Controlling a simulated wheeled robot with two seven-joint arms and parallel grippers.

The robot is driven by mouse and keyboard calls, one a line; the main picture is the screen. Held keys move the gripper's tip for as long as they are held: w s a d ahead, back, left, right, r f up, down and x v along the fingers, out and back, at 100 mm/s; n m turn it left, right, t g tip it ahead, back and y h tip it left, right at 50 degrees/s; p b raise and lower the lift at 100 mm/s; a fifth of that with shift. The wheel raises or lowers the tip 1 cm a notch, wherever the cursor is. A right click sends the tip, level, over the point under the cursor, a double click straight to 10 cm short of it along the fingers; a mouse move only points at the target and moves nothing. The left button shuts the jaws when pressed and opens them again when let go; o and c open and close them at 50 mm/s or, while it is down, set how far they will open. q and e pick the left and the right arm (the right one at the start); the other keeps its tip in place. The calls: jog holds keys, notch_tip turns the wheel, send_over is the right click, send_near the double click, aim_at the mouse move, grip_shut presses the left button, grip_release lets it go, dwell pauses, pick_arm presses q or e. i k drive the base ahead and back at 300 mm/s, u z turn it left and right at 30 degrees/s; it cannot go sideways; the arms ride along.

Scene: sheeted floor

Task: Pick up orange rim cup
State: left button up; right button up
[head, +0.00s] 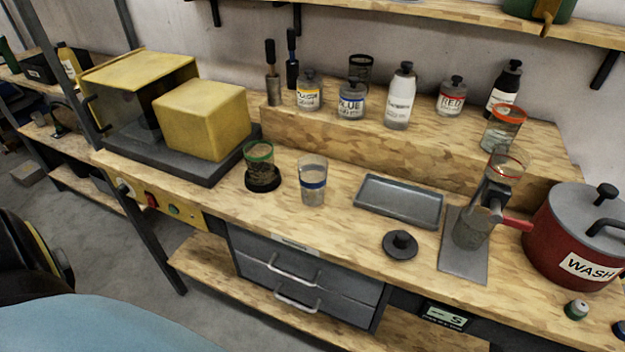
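The orange rim cup (501,132) is a clear cup with a bright orange band around its rim. Neither of my grippers is in the head view.
Bottles labelled in several colours line the raised shelf (430,132). A red WASH pot (572,235) stands at right, close to the stand (470,232) with its red handle. A green-rimmed cup (260,155), a blue-banded cup (312,184) and a grey tray (399,203) occupy the bench.

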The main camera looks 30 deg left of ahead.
aim_at(505, 120)
jog(key=u, duration=0.25)
jog(key=k, duration=0.65)
jog(key=u, duration=0.6)
jog(key=k, duration=0.5)
jog(key=z, duration=0.95)
jog(key=i, duration=1.6)
jog(key=u, duration=0.45)
